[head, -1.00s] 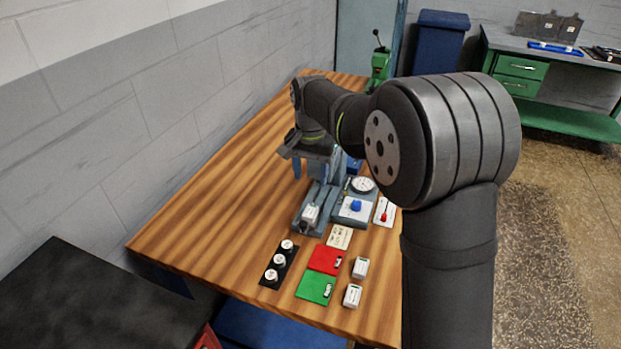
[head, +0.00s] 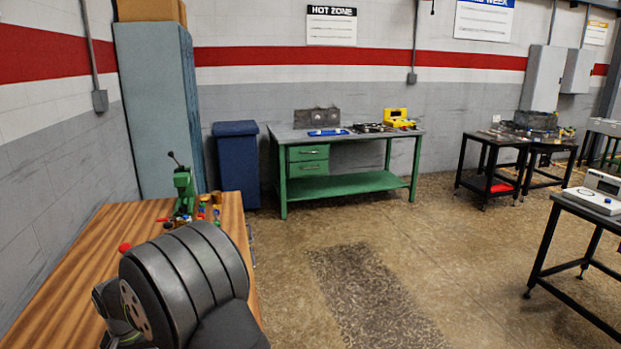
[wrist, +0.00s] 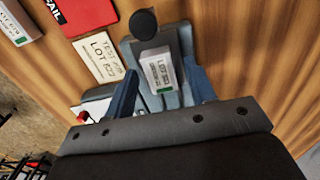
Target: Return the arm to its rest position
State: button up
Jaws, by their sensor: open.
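My gripper (wrist: 161,78) shows in the wrist view with its two blue fingers apart. A small white-labelled block (wrist: 157,72) with a green strip sits in a blue-grey fixture (wrist: 181,42) between and beyond the fingertips. Gaps show on both sides of the block, and the fingers do not appear to touch it. A black round knob (wrist: 143,24) is at the fixture's far end. In the head view my arm fills the lower left over the wooden bench (head: 75,270), and the gripper is out of that picture.
In the wrist view, a cream lot card (wrist: 99,60), a red FAIL pad (wrist: 84,14) and another labelled block (wrist: 16,22) lie left of the fixture. A green lever device (head: 184,190) stands at the bench's far end. Open floor (head: 440,250) lies to the right.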

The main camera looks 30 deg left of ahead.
jog(key=shift+r, duration=2)
